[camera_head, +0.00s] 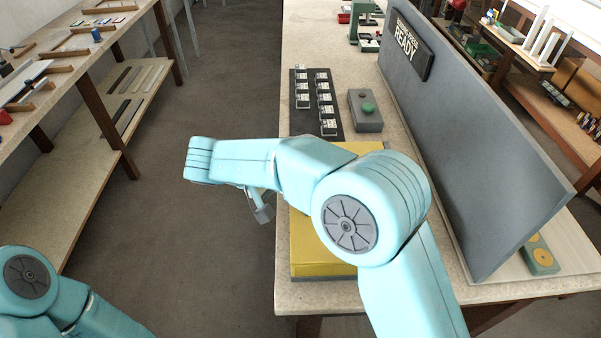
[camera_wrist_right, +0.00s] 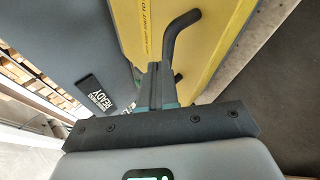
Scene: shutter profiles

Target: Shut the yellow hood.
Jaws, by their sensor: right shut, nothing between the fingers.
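The yellow hood (camera_head: 322,262) is a broad yellow cover on the bench, partly hidden under my right arm. I cannot tell from the head view how far it is open. In the right wrist view the hood's yellow face (camera_wrist_right: 215,35) fills the top middle, with a printed text strip and a dark bent handle (camera_wrist_right: 172,38). My right gripper (camera_head: 262,212) is at the hood's left side, over the bench edge. Its fingers (camera_wrist_right: 157,82) are shut and empty, close to the handle and covering part of it; contact is unclear. My left gripper is out of view.
Behind the hood are a dark tray (camera_head: 330,125) of small parts and a grey box with a green button (camera_head: 368,108). A tall grey panel (camera_head: 480,150) with a READY sign (camera_head: 411,45) stands to the right. The floor aisle (camera_head: 210,90) to the left is clear.

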